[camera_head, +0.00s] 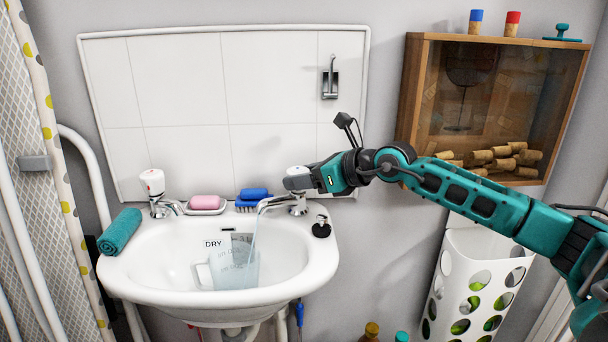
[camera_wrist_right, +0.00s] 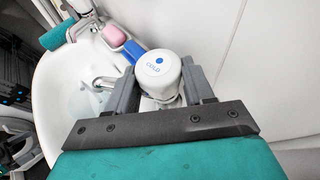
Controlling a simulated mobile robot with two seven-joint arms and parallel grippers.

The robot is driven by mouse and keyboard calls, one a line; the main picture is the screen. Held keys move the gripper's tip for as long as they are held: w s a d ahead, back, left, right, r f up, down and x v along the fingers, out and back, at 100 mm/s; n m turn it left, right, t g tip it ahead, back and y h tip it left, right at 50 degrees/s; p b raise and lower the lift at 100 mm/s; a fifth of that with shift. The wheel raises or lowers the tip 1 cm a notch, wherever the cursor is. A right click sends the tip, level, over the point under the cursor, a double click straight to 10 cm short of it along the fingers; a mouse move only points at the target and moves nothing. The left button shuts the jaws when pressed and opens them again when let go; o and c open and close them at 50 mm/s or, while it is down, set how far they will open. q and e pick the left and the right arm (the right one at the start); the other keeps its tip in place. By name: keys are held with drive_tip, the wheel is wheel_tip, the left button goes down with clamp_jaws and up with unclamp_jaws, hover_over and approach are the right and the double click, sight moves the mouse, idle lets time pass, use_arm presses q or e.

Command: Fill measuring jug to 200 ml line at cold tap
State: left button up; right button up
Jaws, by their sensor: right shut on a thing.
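The clear measuring jug (camera_head: 236,270) stands in the white basin (camera_head: 150,285), its handle to the left. A thin stream of water (camera_head: 253,238) runs from the cold tap (camera_head: 298,206) into the jug. The water level against the jug's marks is too faint to read. My right gripper (camera_head: 298,181) is at the cold tap's head. In the right wrist view its fingers are on either side of the white knob (camera_wrist_right: 158,72), which has a blue dot and the word COLD. My left gripper is out of view.
The other tap (camera_head: 153,184), with a red mark, stands at the basin's left. A pink soap (camera_head: 205,202), a blue brush (camera_head: 252,195) and a black plug (camera_head: 321,228) lie on the rim. A wooden cabinet (camera_head: 410,85) is at right.

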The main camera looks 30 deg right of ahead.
drive_tip(key=shift+y, duration=0.3)
drive_tip(key=o, duration=0.7)
